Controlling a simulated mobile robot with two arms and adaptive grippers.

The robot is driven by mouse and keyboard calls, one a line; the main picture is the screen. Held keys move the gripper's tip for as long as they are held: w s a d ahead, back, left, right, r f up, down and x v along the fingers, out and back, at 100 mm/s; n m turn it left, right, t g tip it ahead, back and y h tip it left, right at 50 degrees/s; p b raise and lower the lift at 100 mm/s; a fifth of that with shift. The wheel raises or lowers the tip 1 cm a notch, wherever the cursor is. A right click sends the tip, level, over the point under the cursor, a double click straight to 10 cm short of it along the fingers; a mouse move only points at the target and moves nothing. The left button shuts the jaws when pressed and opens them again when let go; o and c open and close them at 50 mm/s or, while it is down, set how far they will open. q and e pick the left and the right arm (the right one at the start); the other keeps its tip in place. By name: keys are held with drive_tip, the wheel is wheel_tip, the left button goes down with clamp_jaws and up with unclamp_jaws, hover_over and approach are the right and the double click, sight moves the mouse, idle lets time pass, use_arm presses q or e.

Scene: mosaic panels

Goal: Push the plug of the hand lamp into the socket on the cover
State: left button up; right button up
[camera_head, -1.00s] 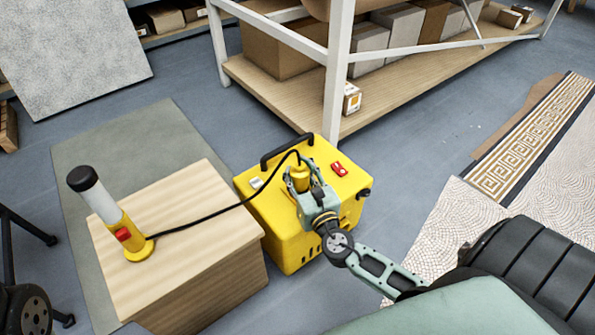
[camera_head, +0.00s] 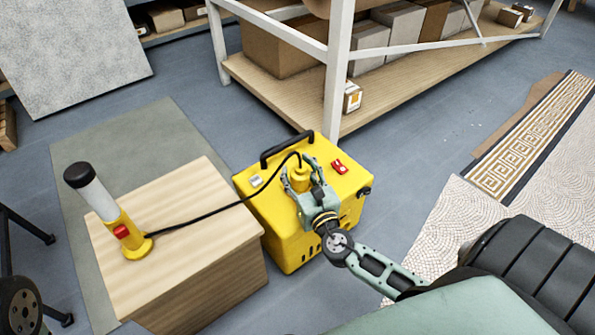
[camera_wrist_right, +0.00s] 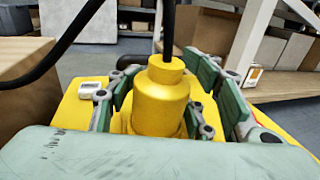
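The yellow plug (camera_wrist_right: 160,100) stands upright at the top of the yellow box's cover (camera_head: 265,197), with its black cable rising from it. Its lower end and the socket are hidden, so I cannot tell how deep it sits. My right gripper (camera_head: 301,180) is around the plug, one finger on each side. The fingers look spread, with a narrow gap beside the plug in the wrist view. The hand lamp (camera_head: 115,220), yellow with a white tube and black cap, stands on the wooden block (camera_head: 190,260). My left gripper is not in view.
The cable (camera_head: 205,215) runs from lamp to plug across the gap between block and box. The box has a black handle (camera_head: 285,147) and a red switch (camera_head: 339,166). A shelf (camera_head: 375,105) with cartons stands behind. Grey floor is clear right of the box.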

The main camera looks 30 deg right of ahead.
drive_tip(key=shift+o, duration=1.3)
drive_tip(key=shift+f, duration=0.1)
drive_tip(key=shift+s+f, duration=0.1)
drive_tip(key=shift+s, duration=0.2)
drive_tip(key=s+a, duration=0.2)
drive_tip(key=s, duration=0.9)
drive_tip(key=shift+a+r, duration=0.2)
drive_tip(key=shift+s, duration=0.15)
